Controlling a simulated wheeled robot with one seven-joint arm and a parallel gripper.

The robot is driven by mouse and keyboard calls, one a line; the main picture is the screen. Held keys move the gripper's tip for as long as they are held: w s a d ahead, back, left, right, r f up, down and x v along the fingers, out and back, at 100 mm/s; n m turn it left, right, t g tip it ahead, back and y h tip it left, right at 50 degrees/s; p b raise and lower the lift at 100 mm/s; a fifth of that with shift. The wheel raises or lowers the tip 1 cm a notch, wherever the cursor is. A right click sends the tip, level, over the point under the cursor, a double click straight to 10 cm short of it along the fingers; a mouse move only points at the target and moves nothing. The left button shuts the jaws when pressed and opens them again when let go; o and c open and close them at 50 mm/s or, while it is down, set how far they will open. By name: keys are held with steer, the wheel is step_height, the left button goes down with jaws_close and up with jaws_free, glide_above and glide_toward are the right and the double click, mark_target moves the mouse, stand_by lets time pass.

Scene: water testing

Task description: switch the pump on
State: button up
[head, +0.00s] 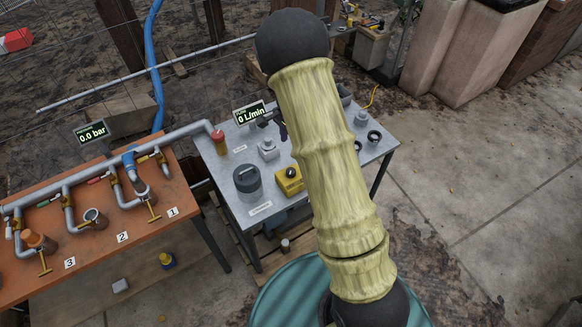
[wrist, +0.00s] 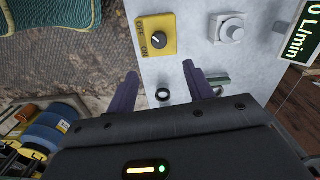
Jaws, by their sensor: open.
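The yellow switch box (head: 289,182) sits on the grey metal table, partly beside my arm in the head view. I cannot tell surely which label the pointer faces. My gripper (wrist: 160,74) is open and empty. Its two dark fingers point toward the table, apart from the knob, which lies beyond the fingertips in the picture. In the head view my arm hides much of the gripper.
A grey box with a round button (wrist: 229,28) stands beside the yellow box. A black ring (wrist: 164,95) shows between my fingers. A dark grey lidded container (head: 247,181) is left of the yellow box. The flow display (head: 250,113) reads 0 L/min; the pressure display (head: 92,132) reads 0.0 bar.

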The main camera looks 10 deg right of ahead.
mark_target(291, 171)
step_height(291, 171, down, 14)
steer(key=shift+r+p, duration=0.2)
steer(key=shift+p, duration=0.7)
steer(key=shift+c, duration=0.2)
steer(key=shift+s, duration=0.15)
steer(key=c, duration=0.9)
